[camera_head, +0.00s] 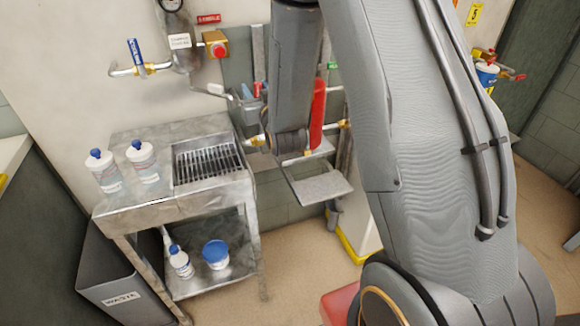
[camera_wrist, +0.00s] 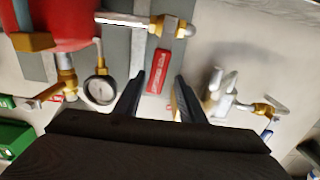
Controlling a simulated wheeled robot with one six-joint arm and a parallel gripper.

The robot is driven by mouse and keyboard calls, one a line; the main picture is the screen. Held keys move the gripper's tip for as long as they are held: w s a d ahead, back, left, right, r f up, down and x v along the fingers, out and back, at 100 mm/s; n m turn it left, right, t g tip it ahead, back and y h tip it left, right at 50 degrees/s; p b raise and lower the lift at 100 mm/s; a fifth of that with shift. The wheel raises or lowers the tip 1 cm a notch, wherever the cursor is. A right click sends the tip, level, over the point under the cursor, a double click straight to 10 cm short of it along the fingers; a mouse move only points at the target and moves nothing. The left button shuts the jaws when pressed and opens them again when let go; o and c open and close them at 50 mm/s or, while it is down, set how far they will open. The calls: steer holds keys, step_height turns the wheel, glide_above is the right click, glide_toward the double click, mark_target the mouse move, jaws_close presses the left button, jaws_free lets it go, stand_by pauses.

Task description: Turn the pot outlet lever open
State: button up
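My gripper (camera_wrist: 160,92) shows in the wrist view with its two dark fingers apart and nothing held between them. In the head view my arm hides the gripper. A red vessel (camera_wrist: 62,22) fills the upper left of the wrist view, with brass fittings (camera_wrist: 67,80) and a pipe with a brass end (camera_wrist: 170,26) beside it. In the head view a blue lever (camera_head: 136,52) stands upright on a wall pipe at the upper left. A red cylinder (camera_head: 318,112) shows partly behind my arm. I cannot tell which fitting is the pot outlet lever.
A round gauge (camera_wrist: 100,90) is left of the fingers; a red label (camera_wrist: 158,72) is beyond them. A red button (camera_head: 217,47) is on the wall. Floor is clear around (camera_head: 300,255).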

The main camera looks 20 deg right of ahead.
mark_target(256, 90)
steer(key=s, duration=0.2)
steer(key=shift+s+b, duration=0.3)
steer(key=shift+s, duration=0.1)
steer(key=shift+s+f, duration=0.1)
steer(key=shift+s, duration=0.15)
steer(key=s+f+g+p, duration=0.1)
steer(key=s+f+g, duration=0.2)
steer(key=s+g, duration=0.4)
steer(key=s+f+g+p, duration=0.2)
steer(key=s+g, duration=0.5)
steer(key=s, duration=1)
steer(key=shift+s+f+g+p, duration=0.3)
steer(key=shift+f+g, duration=0.1)
steer(key=shift+f, duration=0.1)
